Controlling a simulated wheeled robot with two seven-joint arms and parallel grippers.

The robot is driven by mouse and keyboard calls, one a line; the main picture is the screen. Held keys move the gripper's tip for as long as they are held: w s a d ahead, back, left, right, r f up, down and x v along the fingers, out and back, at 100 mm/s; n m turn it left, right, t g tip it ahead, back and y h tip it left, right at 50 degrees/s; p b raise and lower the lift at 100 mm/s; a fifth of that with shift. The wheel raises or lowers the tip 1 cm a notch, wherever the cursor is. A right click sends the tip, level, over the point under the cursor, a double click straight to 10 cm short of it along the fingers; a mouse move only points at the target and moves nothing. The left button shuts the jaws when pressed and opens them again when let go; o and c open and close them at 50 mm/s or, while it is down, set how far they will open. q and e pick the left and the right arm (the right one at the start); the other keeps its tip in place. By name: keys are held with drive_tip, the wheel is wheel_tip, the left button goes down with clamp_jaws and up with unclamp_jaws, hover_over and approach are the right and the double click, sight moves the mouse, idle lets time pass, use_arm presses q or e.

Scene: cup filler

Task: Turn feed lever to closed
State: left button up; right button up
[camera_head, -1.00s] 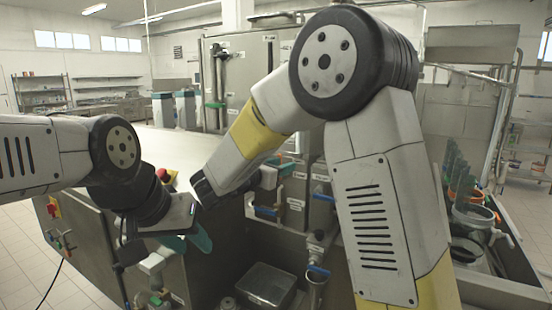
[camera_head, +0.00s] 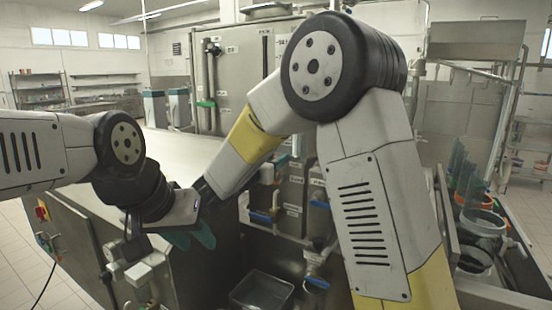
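Several blue valve levers show on the machine: one at the middle (camera_head: 262,218), one to its right (camera_head: 319,203), and one lower on a pipe (camera_head: 317,282). The labels are too small to read, so I cannot tell which is the feed lever. My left gripper (camera_head: 193,240) is at the machine's front left, left of these levers, with teal fingers pointing down and right. Whether they are open or shut is unclear.
A grey valve or fitting (camera_head: 138,272) stands below my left wrist. Buckets (camera_head: 482,222) stand at the right. The flat metal top (camera_head: 185,150) behind my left arm is clear.

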drive_tip(key=shift+c, duration=0.3)
clamp_jaws()
idle(1.1)
